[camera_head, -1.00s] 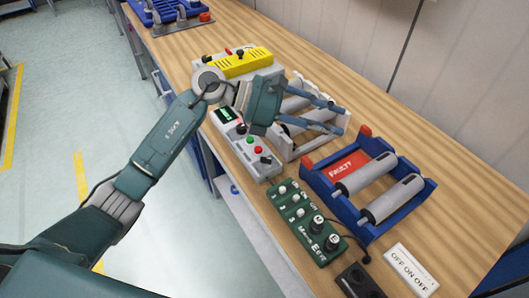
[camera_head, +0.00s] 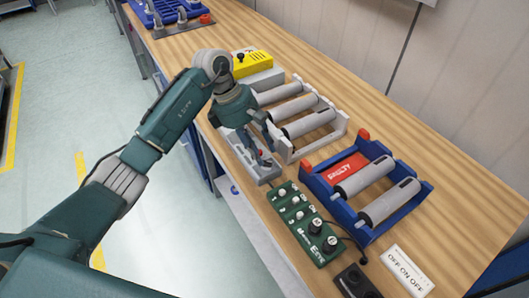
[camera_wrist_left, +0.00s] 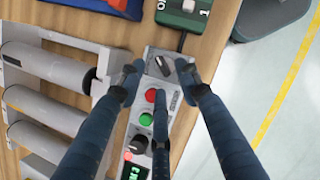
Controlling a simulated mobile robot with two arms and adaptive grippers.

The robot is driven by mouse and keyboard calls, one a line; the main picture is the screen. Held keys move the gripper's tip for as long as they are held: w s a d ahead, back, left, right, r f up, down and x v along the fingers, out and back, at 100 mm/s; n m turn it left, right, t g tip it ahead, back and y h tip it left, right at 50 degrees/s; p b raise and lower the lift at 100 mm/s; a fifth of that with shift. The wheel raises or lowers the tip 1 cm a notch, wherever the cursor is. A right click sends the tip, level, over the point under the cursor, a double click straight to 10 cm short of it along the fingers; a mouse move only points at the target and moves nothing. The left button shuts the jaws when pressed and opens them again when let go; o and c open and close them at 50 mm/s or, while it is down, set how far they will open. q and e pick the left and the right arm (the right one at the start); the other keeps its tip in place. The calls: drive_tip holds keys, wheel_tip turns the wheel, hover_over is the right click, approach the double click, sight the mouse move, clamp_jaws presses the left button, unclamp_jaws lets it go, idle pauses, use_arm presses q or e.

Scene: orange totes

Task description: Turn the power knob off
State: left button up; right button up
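A grey control box (camera_head: 268,176) stands at the table's near edge, partly covered by my left gripper in the head view. In the left wrist view its panel shows a black knob (camera_wrist_left: 165,67), a red button (camera_wrist_left: 151,95), a green button (camera_wrist_left: 146,119), another black knob (camera_wrist_left: 138,145) and a green display (camera_wrist_left: 133,172). My left gripper (camera_head: 265,155) points down over the box. In the wrist view its fingers are spread (camera_wrist_left: 160,75), with the tips on either side of the knob at the panel's end. I cannot tell whether they touch it. My right gripper is not in view.
A white rack of grey rollers (camera_head: 335,134) stands close behind the box. A blue "FAULTY" rack (camera_head: 335,203) and a green switch box (camera_head: 298,218) lie to the right, with an "OFF ON OFF" plate (camera_head: 408,272). A yellow-topped box (camera_head: 252,62) stands farther left.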

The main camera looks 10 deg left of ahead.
sight(266, 164)
use_arm(q)
drive_tip(key=shift+x, duration=1.6)
drive_tip(key=shift+c, duration=0.3)
clamp_jaws()
